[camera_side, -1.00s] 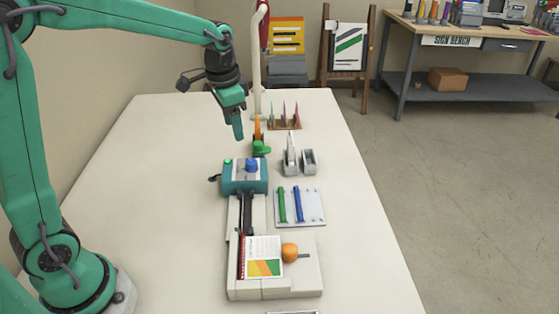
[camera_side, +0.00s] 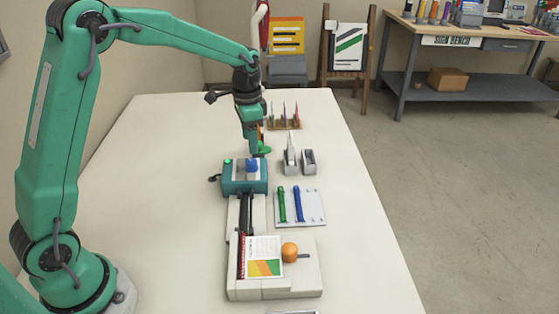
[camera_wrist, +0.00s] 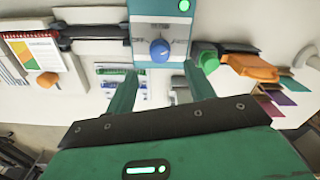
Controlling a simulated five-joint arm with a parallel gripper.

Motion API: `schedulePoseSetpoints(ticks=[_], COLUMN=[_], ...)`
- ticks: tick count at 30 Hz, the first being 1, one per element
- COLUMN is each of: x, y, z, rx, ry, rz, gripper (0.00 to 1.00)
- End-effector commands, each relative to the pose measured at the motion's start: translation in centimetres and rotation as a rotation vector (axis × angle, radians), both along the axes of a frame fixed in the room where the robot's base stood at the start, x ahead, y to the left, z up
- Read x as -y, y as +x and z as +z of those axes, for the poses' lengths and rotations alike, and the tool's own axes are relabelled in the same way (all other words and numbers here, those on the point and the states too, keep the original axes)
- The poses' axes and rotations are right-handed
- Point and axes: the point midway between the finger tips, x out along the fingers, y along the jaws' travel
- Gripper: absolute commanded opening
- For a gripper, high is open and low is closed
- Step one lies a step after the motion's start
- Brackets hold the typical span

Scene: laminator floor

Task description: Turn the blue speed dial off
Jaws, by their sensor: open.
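The blue speed dial (camera_side: 251,166) sits on top of the teal laminator unit (camera_side: 232,183). I cannot tell for sure where the dial points. A green light (camera_wrist: 184,5) glows on the panel. My gripper (camera_wrist: 160,70) is open and empty, its two green fingers apart on either side of the dial's line. In the side view my gripper (camera_side: 254,151) hangs just above and behind the dial, apparently apart from it.
An orange and green tool (camera_side: 263,149) lies just behind the unit. Grey tape dispensers (camera_side: 291,162) and a tray with green and blue pens (camera_side: 313,207) stand to the right. A white feeder with an orange knob (camera_side: 290,252) is in front. The table's left side is clear.

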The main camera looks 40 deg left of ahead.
Motion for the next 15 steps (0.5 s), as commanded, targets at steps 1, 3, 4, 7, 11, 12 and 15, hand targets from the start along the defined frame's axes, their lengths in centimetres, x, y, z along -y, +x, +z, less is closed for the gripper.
schedulePoseSetpoints(ticks=[1,3,4,7,11,12,15], x=[0.0,0.0,0.0,0.0,0.0,0.0,0.0], y=[0.0,-0.1,-0.1,-0.1,-0.1,-0.1,-0.1], z=[-0.5,-1.3,-1.7,-2.9,-4.5,-4.9,-5.9], rx=[-0.004,-0.004,-0.005,-0.004,-0.004,-0.004,-0.004], ry=[0.000,0.000,-0.001,0.000,0.000,0.000,0.000], rz=[0.000,0.000,0.000,0.000,0.000,0.000,0.000], gripper=[0.54,0.54,0.54,0.54,0.54,0.54,0.54])
